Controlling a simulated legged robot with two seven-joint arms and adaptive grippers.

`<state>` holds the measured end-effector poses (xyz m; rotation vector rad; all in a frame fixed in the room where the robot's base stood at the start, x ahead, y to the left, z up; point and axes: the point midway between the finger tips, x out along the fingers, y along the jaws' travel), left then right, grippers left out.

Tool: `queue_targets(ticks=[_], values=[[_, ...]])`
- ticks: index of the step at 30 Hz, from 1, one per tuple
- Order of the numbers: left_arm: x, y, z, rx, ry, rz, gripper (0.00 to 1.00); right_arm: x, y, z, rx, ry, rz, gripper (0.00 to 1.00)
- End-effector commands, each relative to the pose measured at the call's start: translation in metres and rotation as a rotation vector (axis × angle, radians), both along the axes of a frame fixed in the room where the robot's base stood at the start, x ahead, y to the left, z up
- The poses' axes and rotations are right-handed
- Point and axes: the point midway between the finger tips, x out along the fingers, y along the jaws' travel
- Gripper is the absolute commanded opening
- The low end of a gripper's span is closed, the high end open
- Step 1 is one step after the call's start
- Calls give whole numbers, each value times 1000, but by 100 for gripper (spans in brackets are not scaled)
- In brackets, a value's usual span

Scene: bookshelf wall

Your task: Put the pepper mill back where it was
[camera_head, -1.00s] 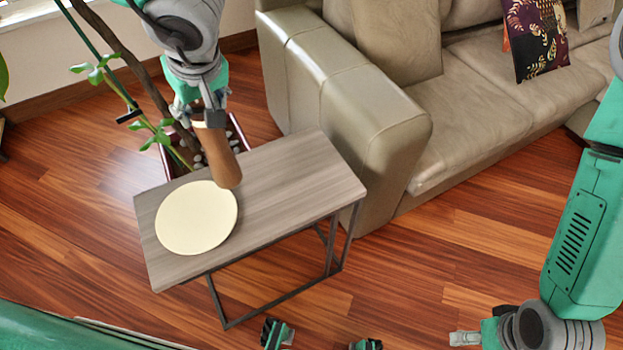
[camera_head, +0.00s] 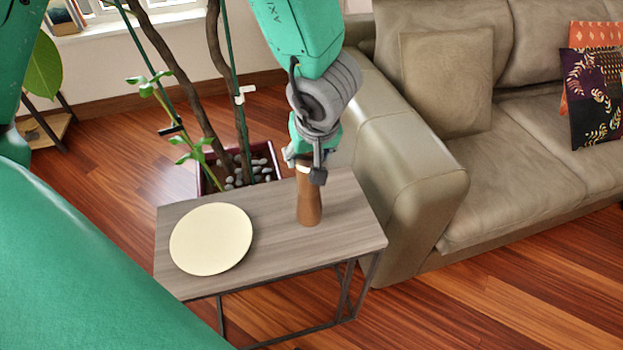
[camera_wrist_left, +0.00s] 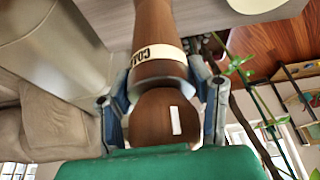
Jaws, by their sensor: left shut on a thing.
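The brown wooden pepper mill (camera_head: 309,205) is upright at the small grey-brown side table (camera_head: 275,245), right of the round cream plate (camera_head: 211,239). Its foot appears at the tabletop, but I cannot tell for sure whether it touches. My left gripper (camera_head: 308,168) is shut on the mill's upper part from above. In the left wrist view, the fingers (camera_wrist_left: 165,105) lie on both sides of the mill's round head, and the mill (camera_wrist_left: 155,65) shows a pale lettered band. My right gripper is not in view.
A beige sofa (camera_head: 408,195) stands close to the table's right end. A potted plant (camera_head: 245,165) with stems and pebbles stands behind the table. The tabletop right of the mill is clear.

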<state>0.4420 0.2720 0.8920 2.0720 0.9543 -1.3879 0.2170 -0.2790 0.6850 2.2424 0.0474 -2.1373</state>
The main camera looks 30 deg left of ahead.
Motion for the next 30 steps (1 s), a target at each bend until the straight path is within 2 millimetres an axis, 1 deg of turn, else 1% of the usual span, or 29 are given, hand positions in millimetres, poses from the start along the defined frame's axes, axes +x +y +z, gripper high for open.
queue_targets(ticks=[5, 9, 10, 21, 22, 23, 30], values=[[1, 0, -14, 3, -3, 0, 0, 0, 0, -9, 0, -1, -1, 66], [1, 1, -36, 3, -2, -1, 0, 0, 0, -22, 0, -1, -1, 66], [1, 0, -39, 2, -1, -1, 0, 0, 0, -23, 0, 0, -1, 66], [1, 0, -41, -1, -3, 1, 0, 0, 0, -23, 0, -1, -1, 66], [1, 0, -41, -1, -1, 1, 57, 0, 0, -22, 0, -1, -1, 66], [1, 0, -41, -1, -1, 1, 68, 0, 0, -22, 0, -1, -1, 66], [1, 0, -41, -1, -1, 1, 68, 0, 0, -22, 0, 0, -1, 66]])
